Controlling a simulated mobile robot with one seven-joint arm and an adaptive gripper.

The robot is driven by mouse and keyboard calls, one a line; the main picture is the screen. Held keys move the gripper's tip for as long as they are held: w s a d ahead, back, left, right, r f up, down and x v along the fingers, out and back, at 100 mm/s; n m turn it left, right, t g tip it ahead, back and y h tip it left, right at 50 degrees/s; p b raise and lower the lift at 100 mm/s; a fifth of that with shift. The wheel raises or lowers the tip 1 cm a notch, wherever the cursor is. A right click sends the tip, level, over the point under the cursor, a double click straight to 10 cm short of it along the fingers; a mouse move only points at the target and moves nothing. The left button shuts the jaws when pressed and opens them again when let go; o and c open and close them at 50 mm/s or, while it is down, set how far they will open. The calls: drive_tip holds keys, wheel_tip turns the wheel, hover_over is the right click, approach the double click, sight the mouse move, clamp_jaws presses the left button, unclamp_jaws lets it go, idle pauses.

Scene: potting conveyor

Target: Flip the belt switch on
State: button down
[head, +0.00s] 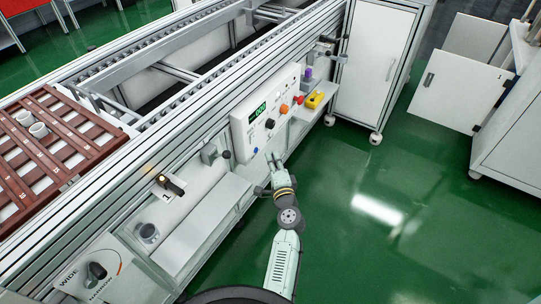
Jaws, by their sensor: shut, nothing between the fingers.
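A white control box (271,112) is fixed to the side of the conveyor frame. My gripper (274,159) is shut and empty, in front of and just below the lower edge of the box. I cannot tell whether it touches the box.
A black lever (170,186) by a "1" label and a WIDE/NARROW knob (96,271) are at lower left. A brown slatted tray (55,160) holds white pots. Green floor (400,190) is clear at right.

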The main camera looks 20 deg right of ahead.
drive_tip(key=s+a+b, duration=0.1)
drive_tip(key=s, duration=0.6)
drive_tip(key=shift+f+b, duration=0.3)
drive_tip(key=shift+f, duration=0.15)
drive_tip(key=shift+a, duration=0.1)
